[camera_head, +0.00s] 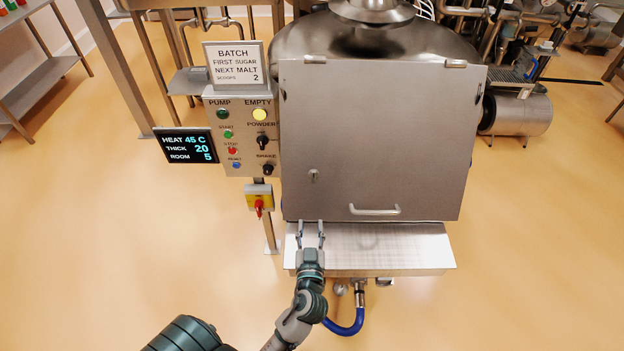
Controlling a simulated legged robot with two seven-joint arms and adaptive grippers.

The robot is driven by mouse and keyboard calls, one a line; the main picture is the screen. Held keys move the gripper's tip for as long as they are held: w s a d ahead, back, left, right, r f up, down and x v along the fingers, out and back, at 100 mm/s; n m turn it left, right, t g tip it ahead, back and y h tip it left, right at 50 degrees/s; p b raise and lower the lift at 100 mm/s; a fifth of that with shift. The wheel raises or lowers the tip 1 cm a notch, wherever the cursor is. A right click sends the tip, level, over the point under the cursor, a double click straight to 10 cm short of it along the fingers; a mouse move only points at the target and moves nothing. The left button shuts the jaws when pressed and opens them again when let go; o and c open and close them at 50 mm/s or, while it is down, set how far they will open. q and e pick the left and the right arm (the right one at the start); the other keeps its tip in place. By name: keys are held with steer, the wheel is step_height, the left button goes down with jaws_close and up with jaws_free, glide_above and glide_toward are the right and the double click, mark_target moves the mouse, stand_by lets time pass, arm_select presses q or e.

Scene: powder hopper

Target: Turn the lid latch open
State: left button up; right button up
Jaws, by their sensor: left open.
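The powder hopper's lid (385,135) is a large flat steel panel, closed against the hopper body. The lid latch (314,176) is a small metal piece near the lid's lower left corner. A bar handle (374,210) sits at the lid's lower edge, to the right of the latch. My left gripper (311,228) is open and empty, its two fingers pointing up the picture. It shows over the steel shelf below the lid, lower in the picture than the latch and apart from it. My right gripper is not in view.
A control panel (240,135) with buttons and knobs stands left of the lid, with a batch sign (235,65) above and a dark display (188,146) beside it. A red-and-yellow switch (259,198) hangs below. The steel shelf (400,245) juts out under the lid.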

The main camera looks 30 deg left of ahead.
arm_select(q)
steer(key=w+r, duration=0.1)
steer(key=w, duration=0.1)
steer(key=p, duration=0.2)
glide_toward(313, 179)
steer(key=x, duration=0.8)
steer(key=shift+w+a+f, duration=0.15)
steer(key=shift+w+a, duration=0.1)
steer(key=shift+a, duration=0.1)
steer(key=shift+w, duration=0.55)
steer(key=shift+w+d, duration=0.1)
steer(key=shift+d, duration=0.05)
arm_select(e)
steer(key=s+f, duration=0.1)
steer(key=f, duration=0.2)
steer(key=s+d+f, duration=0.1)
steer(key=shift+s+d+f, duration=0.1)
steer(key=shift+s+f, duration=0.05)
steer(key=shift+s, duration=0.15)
arm_select(q)
steer(key=shift+a, duration=0.35)
jaws_close()
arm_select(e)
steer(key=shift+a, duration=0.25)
